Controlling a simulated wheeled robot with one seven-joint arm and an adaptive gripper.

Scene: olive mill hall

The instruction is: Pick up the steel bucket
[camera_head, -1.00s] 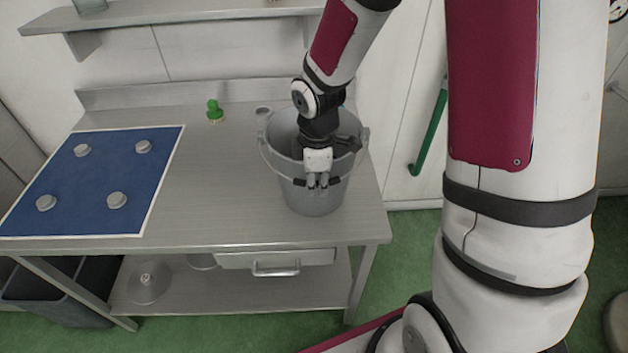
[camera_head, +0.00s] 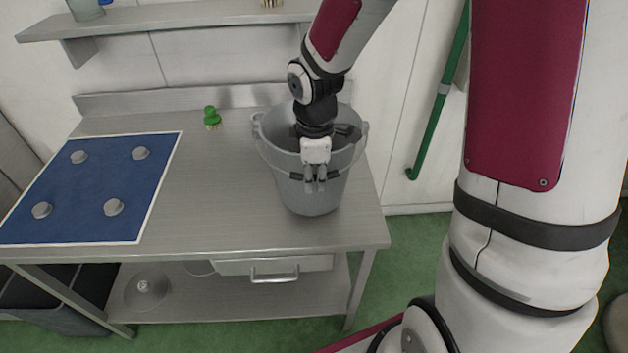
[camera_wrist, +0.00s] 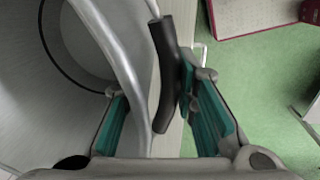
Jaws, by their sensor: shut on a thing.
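The grey steel bucket (camera_head: 312,193) is upright over the right part of the steel table, seemingly just clear of its top. My gripper (camera_head: 316,182) points down at the bucket's near side. In the wrist view, the bucket's curved rim (camera_wrist: 126,70) and the dark sleeve of its handle (camera_wrist: 166,80) pass between my two teal-padded fingers (camera_wrist: 160,128). The fingers are shut on the bucket at this near edge. The exact contact of the pads is hard to make out. My arm hides part of the bucket's inside and back rim.
The steel table (camera_head: 215,215) has a blue mat (camera_head: 90,190) with several grey discs at left and a green-handled brush (camera_head: 212,117) at the back. A shelf (camera_head: 170,14) hangs above. A drawer (camera_head: 275,267) sits below. A green pole (camera_head: 438,100) leans on the wall at right.

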